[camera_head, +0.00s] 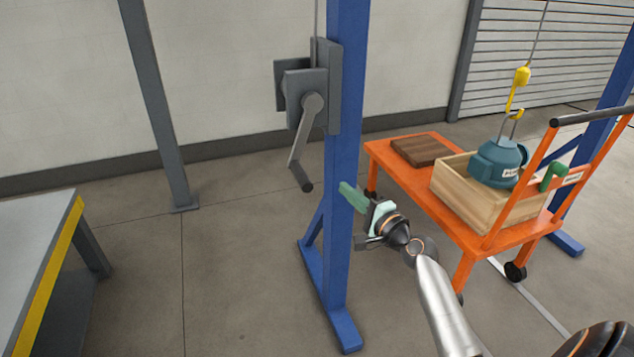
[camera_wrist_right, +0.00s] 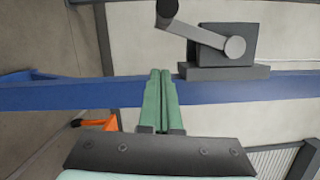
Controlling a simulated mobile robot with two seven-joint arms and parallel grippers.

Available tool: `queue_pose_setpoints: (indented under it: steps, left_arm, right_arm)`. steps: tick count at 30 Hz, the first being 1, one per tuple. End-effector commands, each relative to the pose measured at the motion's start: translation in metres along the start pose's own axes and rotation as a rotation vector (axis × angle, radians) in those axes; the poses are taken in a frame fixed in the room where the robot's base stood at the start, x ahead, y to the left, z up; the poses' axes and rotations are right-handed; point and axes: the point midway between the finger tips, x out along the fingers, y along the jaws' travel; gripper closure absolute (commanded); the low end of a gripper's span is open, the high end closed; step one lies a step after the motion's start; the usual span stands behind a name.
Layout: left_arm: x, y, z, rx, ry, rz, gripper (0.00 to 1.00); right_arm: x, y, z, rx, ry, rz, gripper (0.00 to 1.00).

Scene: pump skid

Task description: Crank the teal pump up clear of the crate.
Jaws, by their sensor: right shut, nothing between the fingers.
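The teal pump (camera_head: 497,163) sits low in the wooden crate (camera_head: 467,193) on the orange cart, its upper part showing above the rim. A yellow hook (camera_head: 518,90) on a cable meets the ring on its top. The grey winch (camera_head: 308,90) is fixed to the blue post, with its crank arm (camera_head: 304,132) hanging down to a dark handle (camera_head: 306,187). My right gripper (camera_head: 346,192) is shut and empty beside the post, right of the handle and apart from it. In the right wrist view its green fingers (camera_wrist_right: 160,95) are together, and the winch (camera_wrist_right: 225,45) is beyond them. My left gripper is out of view.
The blue post (camera_head: 343,220) stands between my right gripper and the winch handle. The orange cart (camera_head: 415,195) also carries a brown wooden board (camera_head: 421,151). A grey bench (camera_head: 35,240) with a yellow edge is at the left. The floor between bench and post is clear.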

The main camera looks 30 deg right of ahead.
Motion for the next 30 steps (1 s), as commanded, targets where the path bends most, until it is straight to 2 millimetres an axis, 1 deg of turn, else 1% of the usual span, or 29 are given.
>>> queue_pose_setpoints:
  steps: [1,9,12,18,22,30]
  left_arm:
    - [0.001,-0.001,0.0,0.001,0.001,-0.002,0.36]
    - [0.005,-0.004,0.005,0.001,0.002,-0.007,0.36]
    - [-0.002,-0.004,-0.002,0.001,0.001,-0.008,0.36]
    - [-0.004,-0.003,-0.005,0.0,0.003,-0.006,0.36]
    - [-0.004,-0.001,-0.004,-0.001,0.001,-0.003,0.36]
    - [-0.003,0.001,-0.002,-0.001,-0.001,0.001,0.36]
  right_arm:
    - [0.011,-0.002,0.0,0.001,-0.001,-0.003,1.0]
    - [0.058,0.0,0.0,0.002,0.0,-0.002,1.0]
    - [0.061,-0.003,0.018,0.004,-0.002,0.0,1.0]
    - [0.065,-0.001,0.035,0.003,0.001,-0.001,1.0]
    - [0.066,-0.001,0.039,0.002,0.001,-0.001,1.0]
    - [0.065,0.0,0.039,0.002,0.001,-0.001,1.0]
